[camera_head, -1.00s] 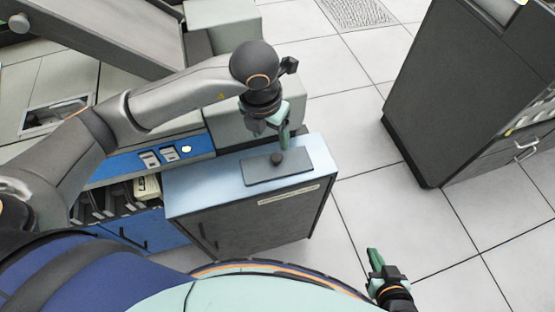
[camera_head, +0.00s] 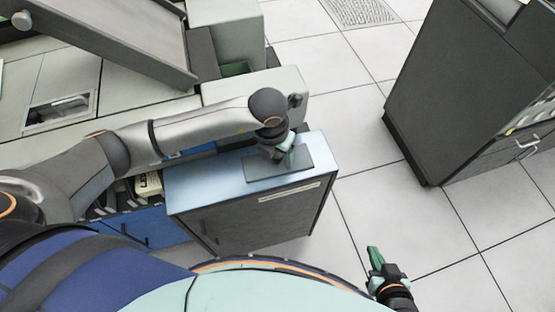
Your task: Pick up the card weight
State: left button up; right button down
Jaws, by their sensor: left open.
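The card weight (camera_head: 262,170) is a flat dark grey plate lying on the light blue top of a small cabinet (camera_head: 215,182). In the earlier view a dark round knob shows on the plate; now my gripper hides it. My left gripper (camera_head: 284,160) is open, pointing down over the middle of the plate with its fingers around or beside the knob's place; I cannot tell which. My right gripper (camera_head: 375,260) hangs low at the lower right, away from the cabinet, and whether its fingers are apart is unclear.
A blue-and-beige machine (camera_head: 120,100) stands left of and behind the cabinet top. A tall dark cabinet (camera_head: 440,100) stands at the right. Tiled floor (camera_head: 350,130) lies open between them.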

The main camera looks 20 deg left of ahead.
pick_arm(q)
jog(key=shift+c, duration=0.2)
grip_shut()
jog(key=shift+r, duration=0.1)
dwell(1.0)
